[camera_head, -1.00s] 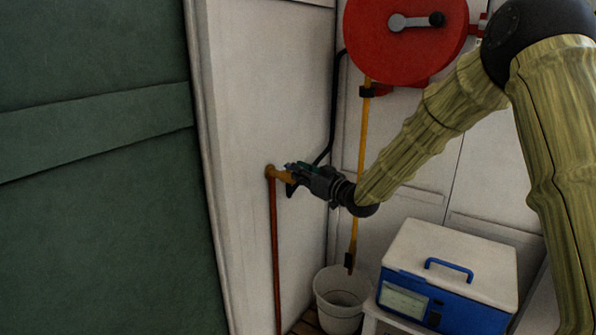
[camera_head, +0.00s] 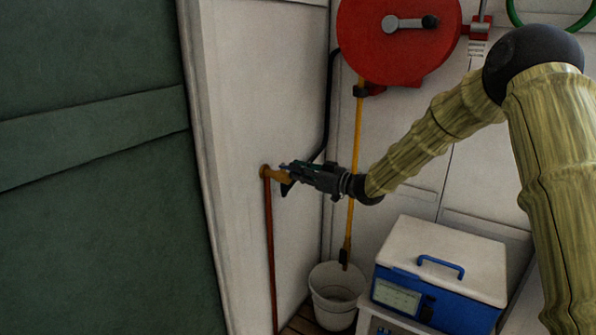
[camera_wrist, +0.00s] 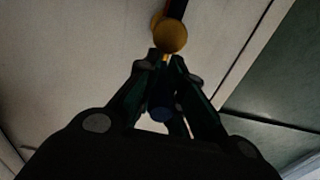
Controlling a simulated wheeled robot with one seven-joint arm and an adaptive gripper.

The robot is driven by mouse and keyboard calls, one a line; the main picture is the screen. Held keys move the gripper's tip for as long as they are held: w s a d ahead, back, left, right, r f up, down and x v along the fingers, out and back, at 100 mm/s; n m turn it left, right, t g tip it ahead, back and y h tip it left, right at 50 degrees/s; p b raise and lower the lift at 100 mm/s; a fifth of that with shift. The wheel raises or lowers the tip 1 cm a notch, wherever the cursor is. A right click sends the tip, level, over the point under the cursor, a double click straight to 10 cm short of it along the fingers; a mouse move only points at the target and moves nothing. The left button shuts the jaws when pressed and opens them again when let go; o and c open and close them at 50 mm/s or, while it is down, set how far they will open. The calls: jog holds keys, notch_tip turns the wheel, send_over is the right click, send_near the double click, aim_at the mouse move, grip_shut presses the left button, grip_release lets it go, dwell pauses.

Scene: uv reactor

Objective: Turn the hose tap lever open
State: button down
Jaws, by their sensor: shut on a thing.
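The brass hose tap (camera_head: 276,175) sticks out from the white wall panel at the top of a thin reddish-brown pipe (camera_head: 271,250). My gripper (camera_head: 285,169) is at the tap, its fingers pointing left toward the wall. In the wrist view, my gripper (camera_wrist: 165,62) has its fingertips closed together just below the rounded brass tap end (camera_wrist: 171,36). The lever is mostly hidden between the fingers, so its exact angle cannot be told. A dark blue piece (camera_wrist: 160,108) shows between the fingers, closer to the palm.
A red hose reel (camera_head: 395,40) hangs above right, with a black hose (camera_head: 329,110) behind my gripper. A yellow pole (camera_head: 357,130) stands behind my wrist. A white bucket (camera_head: 337,290) and a blue-and-white box (camera_head: 440,270) are below. A green panel (camera_head: 90,230) fills the left.

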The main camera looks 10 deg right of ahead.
jog(key=shift+s+f, duration=0.1)
jog(key=shift+f, duration=0.3)
jog(key=c, duration=1.5)
grip_release()
jog(key=shift+o, duration=0.7)
jog(key=shift+w, duration=0.2)
jog(key=shift+s+r, duration=0.15)
jog(key=shift+r, duration=0.05)
jog(key=v, duration=1.2)
jog(key=shift+f, duration=0.15)
